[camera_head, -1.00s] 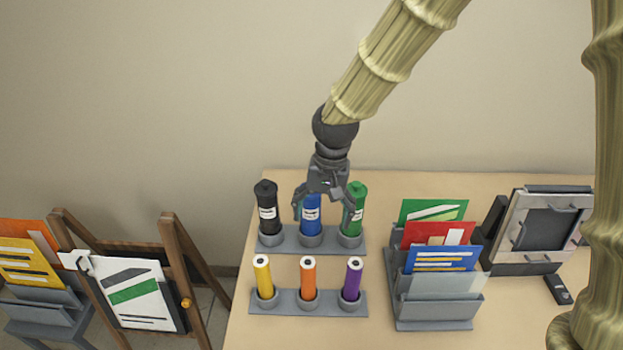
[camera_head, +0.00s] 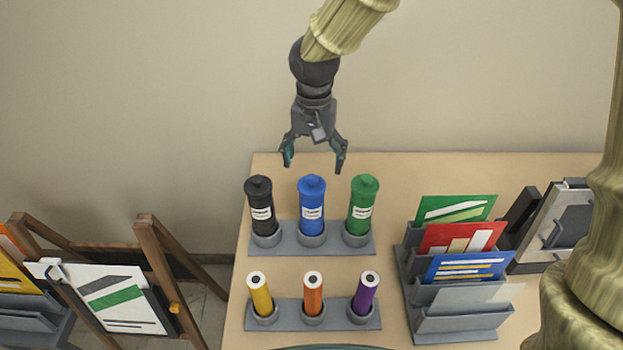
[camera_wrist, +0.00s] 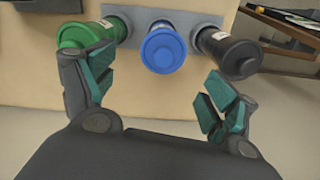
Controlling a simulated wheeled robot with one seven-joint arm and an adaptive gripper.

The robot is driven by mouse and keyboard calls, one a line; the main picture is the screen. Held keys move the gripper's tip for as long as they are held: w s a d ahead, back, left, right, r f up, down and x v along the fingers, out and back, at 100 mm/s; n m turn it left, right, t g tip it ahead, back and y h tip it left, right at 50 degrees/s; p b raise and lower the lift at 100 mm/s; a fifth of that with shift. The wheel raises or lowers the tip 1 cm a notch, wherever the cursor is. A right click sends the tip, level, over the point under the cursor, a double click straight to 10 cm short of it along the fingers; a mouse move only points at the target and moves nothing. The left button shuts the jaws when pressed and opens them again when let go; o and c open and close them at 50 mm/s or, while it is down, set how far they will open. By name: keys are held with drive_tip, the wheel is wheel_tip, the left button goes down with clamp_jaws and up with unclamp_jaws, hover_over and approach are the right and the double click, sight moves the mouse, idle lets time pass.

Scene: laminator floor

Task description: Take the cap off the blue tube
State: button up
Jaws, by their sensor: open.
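The blue tube (camera_head: 311,212) stands upright in the middle socket of the rear grey rack (camera_head: 285,246), with its blue cap (camera_head: 312,185) on top. A black tube (camera_head: 261,210) stands to its left and a green tube (camera_head: 361,208) to its right. My gripper (camera_head: 315,165) is open and empty, above and behind the blue tube, not touching it. In the wrist view the blue cap (camera_wrist: 162,48) shows between and beyond my open fingers. The green tube (camera_wrist: 92,35) and the black tube (camera_wrist: 230,52) appear on either side there.
A front rack (camera_head: 290,318) holds a yellow tube (camera_head: 260,297), an orange tube (camera_head: 313,296) and a purple tube (camera_head: 365,295). A folder sorter (camera_head: 455,325) stands to the right on the table (camera_head: 390,180). A wooden easel (camera_head: 160,270) stands at the left.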

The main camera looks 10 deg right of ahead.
sight(312, 179)
drive_tip(key=shift+f, duration=0.25)
drive_tip(key=shift+s, duration=0.4)
drive_tip(key=shift+s+a+f+p, duration=0.15)
drive_tip(key=shift+f+p, duration=0.15)
drive_tip(key=shift+p, duration=0.15)
drive_tip(key=f, duration=0.1)
drive_tip(key=f+p, duration=0.1)
drive_tip(key=shift+a+f, duration=0.2)
drive_tip(key=shift+f, duration=0.2)
drive_tip(key=shift+f+p, duration=0.4)
drive_tip(key=shift+f, duration=0.5)
drive_tip(key=c, duration=0.9)
